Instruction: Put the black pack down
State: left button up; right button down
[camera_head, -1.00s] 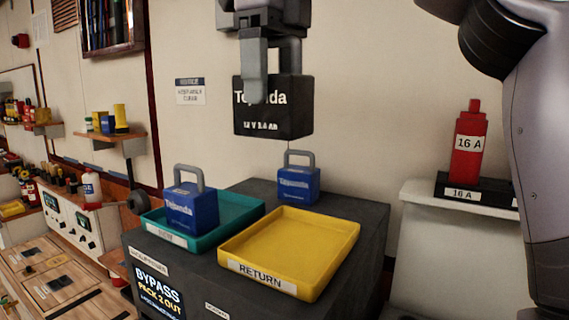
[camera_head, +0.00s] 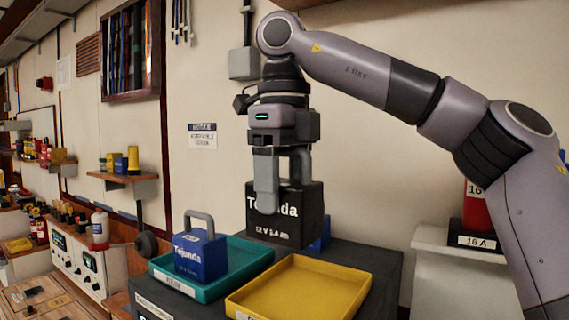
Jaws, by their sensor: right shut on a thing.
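The black pack (camera_head: 285,222) is a dark block with white "Tejunda" lettering and a grey handle. My right gripper (camera_head: 279,180) is shut on its handle. The pack hangs upright above the far side of the dark cabinet, behind the yellow RETURN tray (camera_head: 310,290), which is empty. I cannot tell whether the pack touches anything below. A blue pack (camera_head: 200,256) stands in the teal tray (camera_head: 232,284) at the left. A second blue pack (camera_head: 322,236) is mostly hidden behind the black pack. My left gripper is not in view.
The dark cabinet top (camera_head: 375,262) is bare to the right of the yellow tray. A red 16 A block (camera_head: 478,215) stands on a white ledge at the right. A wall shelf (camera_head: 122,177) with yellow items is at the left.

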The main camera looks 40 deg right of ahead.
jog(key=shift+f, duration=6.3)
jog(key=shift+c, duration=0.4)
grip_release()
jog(key=shift+f, duration=0.2)
jog(key=shift+r, duration=6.15)
jog(key=shift+f, duration=0.1)
